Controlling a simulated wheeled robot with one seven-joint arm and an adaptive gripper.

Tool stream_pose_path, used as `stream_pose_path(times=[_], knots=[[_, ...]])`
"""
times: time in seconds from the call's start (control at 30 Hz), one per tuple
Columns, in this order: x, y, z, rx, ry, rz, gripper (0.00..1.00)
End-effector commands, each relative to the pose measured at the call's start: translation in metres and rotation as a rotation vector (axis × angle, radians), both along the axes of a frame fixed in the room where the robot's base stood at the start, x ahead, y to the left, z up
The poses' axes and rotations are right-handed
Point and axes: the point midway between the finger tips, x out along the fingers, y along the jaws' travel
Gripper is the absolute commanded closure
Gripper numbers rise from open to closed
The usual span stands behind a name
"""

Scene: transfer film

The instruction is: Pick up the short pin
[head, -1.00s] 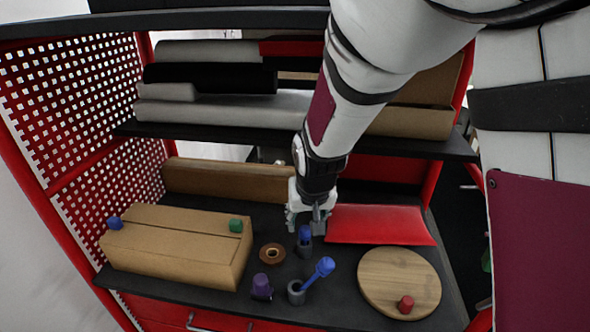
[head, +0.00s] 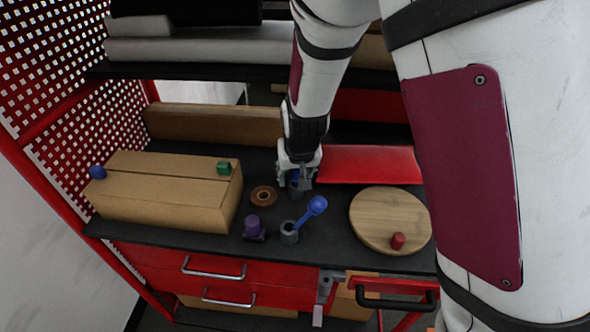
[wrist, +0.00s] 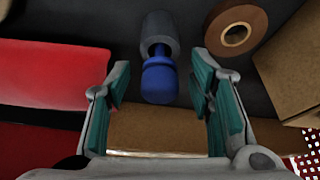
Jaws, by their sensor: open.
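The short blue pin (head: 294,179) stands in a small grey holder (head: 295,193) on the black shelf, partly hidden by my gripper (head: 299,182). In the wrist view the blue pin (wrist: 159,84) with its rounded head shows between the two teal-padded fingers, its other end in the grey holder (wrist: 159,32). My gripper (wrist: 160,72) is open, with a gap on each side of the pin, and no finger touches it.
A brown ring (head: 263,196), a purple piece (head: 253,226) and a cardboard box (head: 165,202) lie to the left. A red sheet (head: 370,165) and a round wooden board (head: 378,222) with a red piece (head: 398,241) are to the right. A cardboard length (head: 215,124) lies behind.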

Motion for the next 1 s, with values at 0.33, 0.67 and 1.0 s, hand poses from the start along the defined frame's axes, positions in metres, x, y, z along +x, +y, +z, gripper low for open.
stream_pose_path(times=[0.33,0.67,1.0], knots=[[0.0,0.0,0.001,0.0,0.0,0.0,1.0],[0.001,0.001,0.011,0.001,-0.005,0.001,1.0],[0.0,0.001,0.074,0.002,-0.004,0.002,1.0]])
